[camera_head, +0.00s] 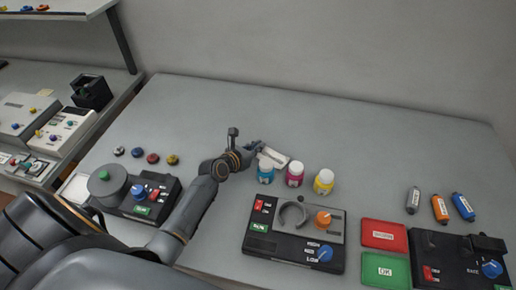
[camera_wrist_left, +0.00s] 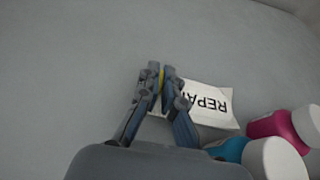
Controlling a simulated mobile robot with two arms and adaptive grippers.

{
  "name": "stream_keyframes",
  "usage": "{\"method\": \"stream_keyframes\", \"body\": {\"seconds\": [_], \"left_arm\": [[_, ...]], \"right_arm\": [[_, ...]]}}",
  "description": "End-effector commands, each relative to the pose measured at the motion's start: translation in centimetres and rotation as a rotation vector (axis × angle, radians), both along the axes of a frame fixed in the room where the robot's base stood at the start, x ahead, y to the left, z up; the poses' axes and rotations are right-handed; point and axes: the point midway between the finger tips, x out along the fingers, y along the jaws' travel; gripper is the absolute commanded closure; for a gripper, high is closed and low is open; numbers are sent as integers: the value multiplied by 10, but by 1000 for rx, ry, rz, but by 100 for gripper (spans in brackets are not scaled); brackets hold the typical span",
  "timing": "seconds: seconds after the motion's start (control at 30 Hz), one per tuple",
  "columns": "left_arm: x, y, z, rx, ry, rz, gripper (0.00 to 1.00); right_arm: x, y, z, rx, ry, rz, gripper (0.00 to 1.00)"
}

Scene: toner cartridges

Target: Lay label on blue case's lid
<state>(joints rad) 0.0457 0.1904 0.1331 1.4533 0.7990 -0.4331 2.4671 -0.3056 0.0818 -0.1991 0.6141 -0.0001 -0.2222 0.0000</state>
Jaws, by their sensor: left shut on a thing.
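The label (camera_head: 275,156) is a white card by my left gripper, behind the small bottles in the head view. In the left wrist view the label (camera_wrist_left: 212,107) shows upside-down black letters, "REPA", the rest hidden behind the fingers. My left gripper (camera_head: 255,147) is shut on it; in the left wrist view the gripper (camera_wrist_left: 161,75) has a thin yellow piece between its fingertips. I cannot tell whether the card touches the table. I cannot make out a blue case in either view. My right gripper is not in view.
Cyan (camera_head: 266,175), magenta (camera_head: 295,178) and yellow (camera_head: 324,184) bottles with white caps stand close to the label. A black device (camera_head: 290,252) is in front. Red (camera_head: 384,235) and green (camera_head: 386,269) pads lie right. The table's back is clear.

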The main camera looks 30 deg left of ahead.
Motion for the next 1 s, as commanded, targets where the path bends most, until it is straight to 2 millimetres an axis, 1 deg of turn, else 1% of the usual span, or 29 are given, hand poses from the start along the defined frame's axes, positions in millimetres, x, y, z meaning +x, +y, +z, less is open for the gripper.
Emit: {"method": "stream_keyframes", "body": {"seconds": [0.03, 0.17, 0.4, 0.43, 0.47, 0.5, 0.53, 0.77, 0.87, 0.97, 1.0], "left_arm": [[0, 1, -3, 1, 0, 2, 100], [0, 1, -3, -1, -2, 1, 100], [0, 0, -7, -1, -1, 1, 100], [0, 0, -6, 0, -1, 1, 89], [0, 0, -5, 0, -1, 1, 83], [0, 0, -5, 0, -1, 1, 74], [0, 0, -5, 0, -1, 1, 72], [0, 0, -5, 0, -1, 1, 72], [0, 0, -2, 0, -2, 1, 72], [-8, 1, 1, -2, -1, 1, 72], [-14, 1, 2, -2, 1, 1, 72]], "right_arm": [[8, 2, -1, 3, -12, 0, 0], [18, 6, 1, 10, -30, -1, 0], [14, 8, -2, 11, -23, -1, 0], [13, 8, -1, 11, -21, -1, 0], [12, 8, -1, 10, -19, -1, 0], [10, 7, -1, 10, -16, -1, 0], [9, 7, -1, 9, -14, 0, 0], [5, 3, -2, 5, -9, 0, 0], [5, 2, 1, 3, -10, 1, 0], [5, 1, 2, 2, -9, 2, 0], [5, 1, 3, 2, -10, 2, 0]]}}
